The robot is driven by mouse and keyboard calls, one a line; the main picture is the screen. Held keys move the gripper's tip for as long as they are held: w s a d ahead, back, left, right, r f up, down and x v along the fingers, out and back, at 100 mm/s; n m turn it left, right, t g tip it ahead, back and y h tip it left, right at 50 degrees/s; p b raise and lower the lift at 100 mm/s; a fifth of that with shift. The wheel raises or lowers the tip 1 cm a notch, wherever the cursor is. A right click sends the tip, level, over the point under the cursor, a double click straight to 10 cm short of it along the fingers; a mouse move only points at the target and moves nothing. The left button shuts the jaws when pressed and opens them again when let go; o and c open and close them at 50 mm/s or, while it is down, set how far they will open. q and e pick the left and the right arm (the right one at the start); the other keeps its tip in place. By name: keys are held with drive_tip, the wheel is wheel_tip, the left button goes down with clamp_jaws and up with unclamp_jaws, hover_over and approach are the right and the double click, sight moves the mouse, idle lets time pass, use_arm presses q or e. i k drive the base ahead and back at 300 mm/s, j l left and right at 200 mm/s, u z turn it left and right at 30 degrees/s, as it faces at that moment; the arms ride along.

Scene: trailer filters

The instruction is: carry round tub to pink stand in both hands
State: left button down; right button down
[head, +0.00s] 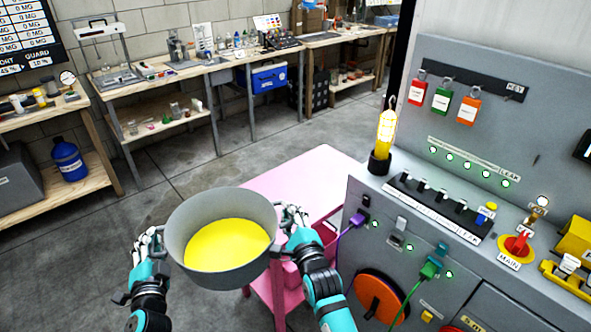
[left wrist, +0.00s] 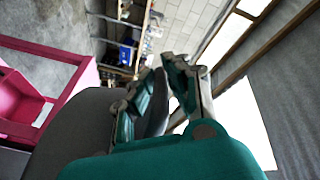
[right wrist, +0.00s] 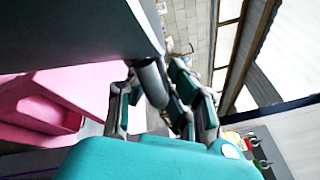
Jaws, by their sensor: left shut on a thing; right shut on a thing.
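A grey round tub (head: 197,257) with yellow contents hangs level between my two grippers in the head view. My left gripper (head: 150,247) is shut on the tub's left side; in the left wrist view the grey tub wall (left wrist: 75,130) runs beside its fingers. My right gripper (head: 290,219) is shut on the tub's right side; in the right wrist view its fingers close around a grey handle (right wrist: 152,82). The pink stand (head: 318,172) is behind and to the right of the tub, which hides part of it. The tub appears in front of its top.
A grey control panel cabinet (head: 440,225) with switches and plugged cables stands close on the right, beside the stand. A yellow lamp (head: 385,135) stands on its corner. Wooden workbenches (head: 215,66) line the far wall. Open concrete floor lies at left.

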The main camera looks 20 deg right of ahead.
sight(289, 197)
drive_tip(key=i+z, duration=0.2)
drive_tip(key=i, duration=0.4)
drive_tip(key=i+j+z, duration=0.15)
drive_tip(key=i, duration=0.4)
drive_tip(key=j+z, duration=0.1)
drive_tip(key=z, duration=0.3)
